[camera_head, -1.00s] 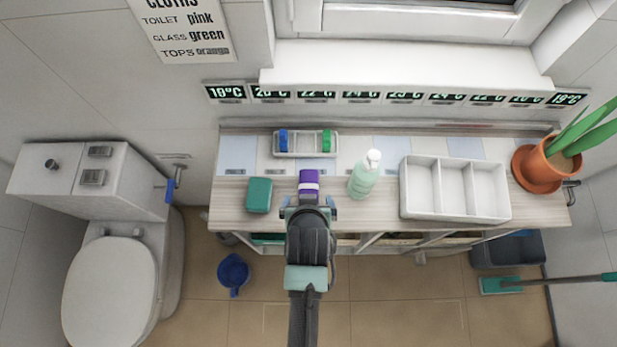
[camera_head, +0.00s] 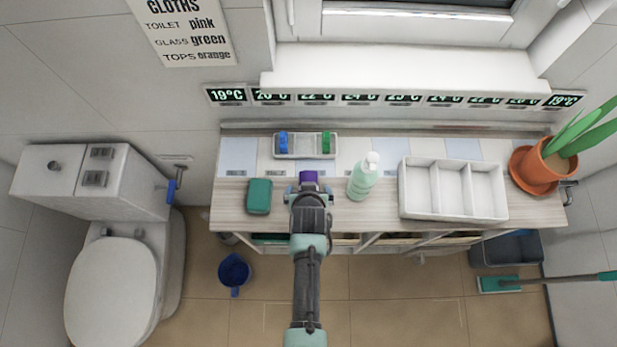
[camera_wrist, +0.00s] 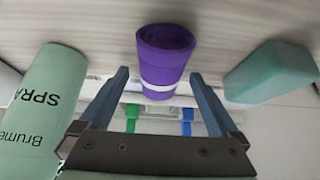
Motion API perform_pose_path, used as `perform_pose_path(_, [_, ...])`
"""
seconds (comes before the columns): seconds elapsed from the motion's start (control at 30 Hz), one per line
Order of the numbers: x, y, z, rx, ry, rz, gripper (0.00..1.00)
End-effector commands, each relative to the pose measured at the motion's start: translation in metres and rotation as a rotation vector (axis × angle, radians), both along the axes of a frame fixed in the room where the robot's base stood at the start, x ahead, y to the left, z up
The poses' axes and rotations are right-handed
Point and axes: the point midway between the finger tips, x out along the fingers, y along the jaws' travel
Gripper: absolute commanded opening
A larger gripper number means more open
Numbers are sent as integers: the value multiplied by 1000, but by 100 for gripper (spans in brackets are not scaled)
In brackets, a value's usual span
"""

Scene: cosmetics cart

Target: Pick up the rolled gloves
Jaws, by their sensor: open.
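The rolled gloves are a purple roll with a white band. In the head view the roll (camera_head: 308,177) lies on the wooden cart top, and my gripper hides most of it. In the wrist view the roll (camera_wrist: 165,60) shows whole, with its band low on it. My gripper (camera_head: 308,190) is over the near part of the roll in the head view. In the wrist view my gripper (camera_wrist: 160,85) is open, with one finger on each side of the roll. Gaps show between the fingers and the roll, and nothing is held.
A green spray bottle (camera_head: 363,177) stands close right of my gripper. A teal sponge-like block (camera_head: 259,196) lies to the left. A small tray (camera_head: 305,155) with blue and green items is behind. A white divided box (camera_head: 453,214) and a potted plant (camera_head: 541,165) stand farther right.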

Motion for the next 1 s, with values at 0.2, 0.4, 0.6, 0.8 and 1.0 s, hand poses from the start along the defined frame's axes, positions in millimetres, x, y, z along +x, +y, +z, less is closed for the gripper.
perform_pose_path(0.2, [1,0,-1,0,-1,0,98])
perform_pose_path(0.4, [1,0,-1,0,0,0,72])
perform_pose_path(0.6, [1,0,-1,0,0,0,36])
perform_pose_path(0.8, [1,0,-1,0,-1,0,6])
perform_pose_path(1.0, [1,0,-1,0,-1,0,6])
